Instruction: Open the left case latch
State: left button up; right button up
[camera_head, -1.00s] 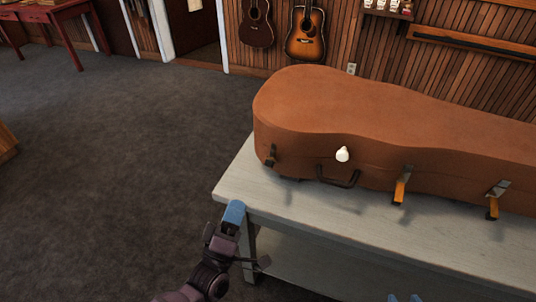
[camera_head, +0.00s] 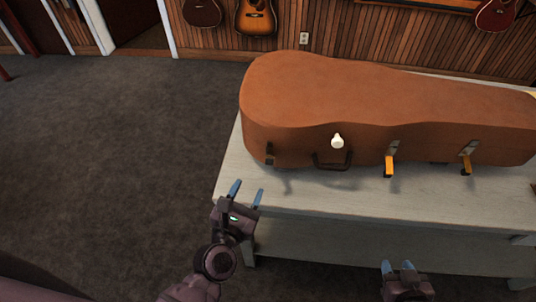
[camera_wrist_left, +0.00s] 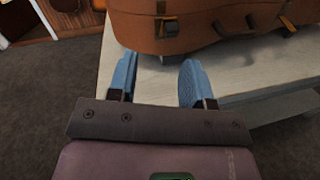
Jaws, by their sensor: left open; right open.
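A brown ukulele case (camera_head: 370,100) lies closed on a pale wooden table (camera_head: 330,196). Its left latch (camera_head: 269,154) is dark and sits on the front side near the left end. The latch also shows in the left wrist view (camera_wrist_left: 167,27), beyond the fingers. My left gripper (camera_head: 247,190) is open and empty, in front of the table's left front edge and apart from the latch. Its blue fingers (camera_wrist_left: 157,80) point toward the case. My right gripper (camera_head: 398,268) is open and empty at the bottom, in front of the table.
A dark handle (camera_head: 332,163) and a white knob-like piece (camera_head: 337,141) are on the case front. Two latches with orange tabs hang down, a middle one (camera_head: 390,160) and a right one (camera_head: 467,160). Guitars (camera_head: 256,17) hang on the back wall. Floor at left is clear.

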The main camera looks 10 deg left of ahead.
aim_at(270, 162)
pick_arm(q)
jog(key=w+d, duration=0.1)
jog(key=w, duration=0.2)
jog(key=w+d+n, duration=0.1)
jog(key=w, duration=0.2)
jog(key=w+d+n+p, duration=0.1)
jog(key=w+d, duration=0.1)
jog(key=w, duration=0.2)
jog(key=shift+w+f+g+h, duration=0.1)
jog(key=shift+f+g+h, duration=0.2)
jog(key=shift+h, duration=0.1)
jog(key=shift+a, duration=0.1)
jog(key=c, duration=0.7)
jog(key=shift+c, duration=0.2)
